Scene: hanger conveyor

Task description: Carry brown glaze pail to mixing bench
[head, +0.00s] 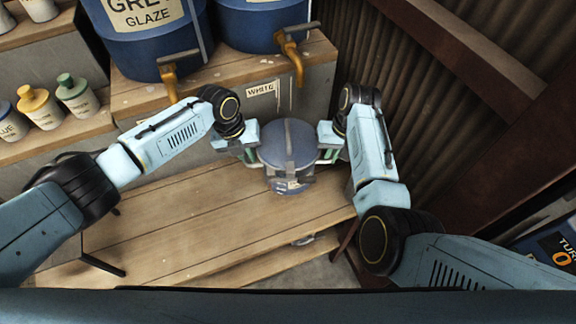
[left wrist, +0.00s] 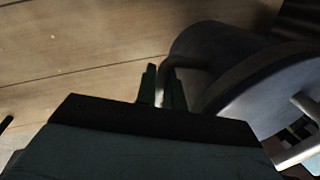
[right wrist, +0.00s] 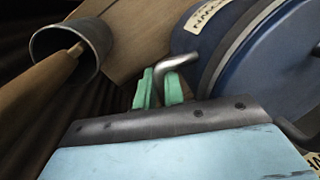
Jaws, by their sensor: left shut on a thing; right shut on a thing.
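A blue pail (head: 288,146) with a blue lid and a grey strap across it is in the middle of the head view, over the wooden boards. Its label (right wrist: 207,14) shows upside down in the right wrist view and seems to read BROWN. My left gripper (head: 250,154) is shut on the bent metal handle at the pail's left side; the left wrist view shows this grip (left wrist: 165,88). My right gripper (head: 330,154) is shut on the handle at the right side, also seen in the right wrist view (right wrist: 160,88). I cannot tell whether the pail's base touches the boards.
A wooden bench top (head: 190,225) spreads in front and left, mostly clear. Behind it, large blue drums with brass taps (head: 168,80) stand on a shelf with a WHITE label (head: 261,90). Several capped bottles (head: 40,107) stand left. A corrugated wall (head: 420,90) is at right.

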